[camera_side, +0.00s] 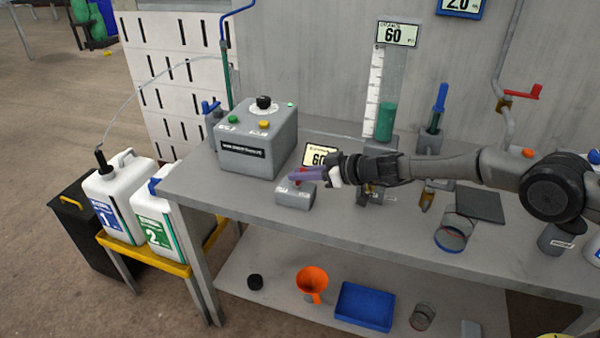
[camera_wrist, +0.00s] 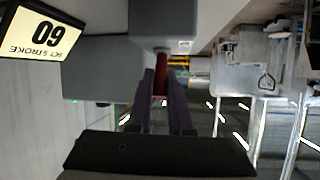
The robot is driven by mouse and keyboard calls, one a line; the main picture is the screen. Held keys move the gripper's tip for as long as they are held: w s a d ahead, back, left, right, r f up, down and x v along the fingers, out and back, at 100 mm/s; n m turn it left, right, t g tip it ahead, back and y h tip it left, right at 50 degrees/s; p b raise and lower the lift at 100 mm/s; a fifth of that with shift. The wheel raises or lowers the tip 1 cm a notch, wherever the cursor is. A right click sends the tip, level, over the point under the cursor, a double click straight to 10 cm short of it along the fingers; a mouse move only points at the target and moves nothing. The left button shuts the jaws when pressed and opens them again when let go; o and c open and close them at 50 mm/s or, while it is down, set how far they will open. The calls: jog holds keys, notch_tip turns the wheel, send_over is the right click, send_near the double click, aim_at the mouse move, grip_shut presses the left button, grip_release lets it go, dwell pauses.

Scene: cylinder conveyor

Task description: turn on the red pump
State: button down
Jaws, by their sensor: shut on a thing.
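The red pump's small grey box (camera_side: 295,195) sits on the bench top near its front edge, left of my arm. My gripper (camera_side: 294,177) comes in from the right, with its purple fingers at the top of this box. In the wrist view, my gripper (camera_wrist: 161,88) is shut on a red handle (camera_wrist: 160,63) that stands between the two fingers. The fingers hide most of the handle in the side view. A display (camera_side: 320,155) reading 60 stands just behind the box, and it also shows in the wrist view (camera_wrist: 42,38).
A larger grey control box (camera_side: 262,140) with a black knob and coloured buttons stands left behind the pump. A clear cylinder (camera_side: 386,100) with green liquid stands at the back. White canisters (camera_side: 120,205) stand left of the bench. A lower shelf holds an orange funnel (camera_side: 312,280).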

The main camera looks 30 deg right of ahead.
jog(key=shift+s+d+t+y, duration=0.15)
jog(key=shift+d+t+y, duration=0.05)
jog(key=shift+t+y, duration=0.35)
jog(key=shift+f, duration=0.1)
jog(key=c, duration=0.8)
grip_release()
jog(key=shift+c, duration=0.2)
jog(key=shift+s, duration=0.1)
jog(key=v, duration=1.3)
jog(key=shift+s+d, duration=0.2)
jog(key=shift+s, duration=0.05)
